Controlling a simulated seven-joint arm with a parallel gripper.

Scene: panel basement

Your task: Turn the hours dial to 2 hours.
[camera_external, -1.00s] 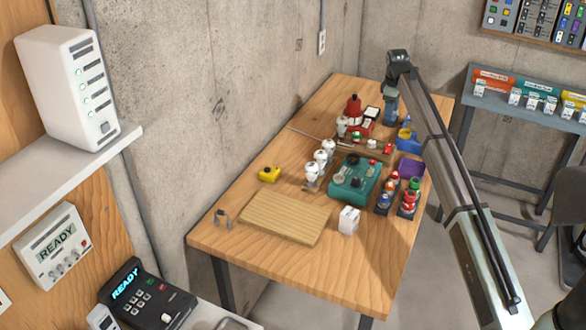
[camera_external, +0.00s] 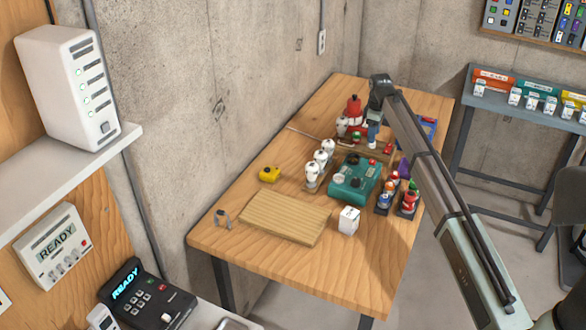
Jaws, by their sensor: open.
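A teal box (camera_external: 354,180) sits on the wooden table, with a pale round knob, a dark round part and a red button on top. I cannot tell which of its parts, if any, is the hours dial; no markings are readable at this size. My gripper (camera_external: 372,146) hangs from the arm at the back of the table, just behind the teal box, near a wooden strip with small parts. It is open, though its fingertips are tiny and partly lost among those parts. Nothing shows held in it.
A wooden board (camera_external: 270,218) lies at the front, with a white box (camera_external: 348,220) beside it. White-topped pieces (camera_external: 320,160) stand left of the teal box; red and blue figures (camera_external: 409,200) stand right. A red device (camera_external: 354,108) is behind. The front right table is clear.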

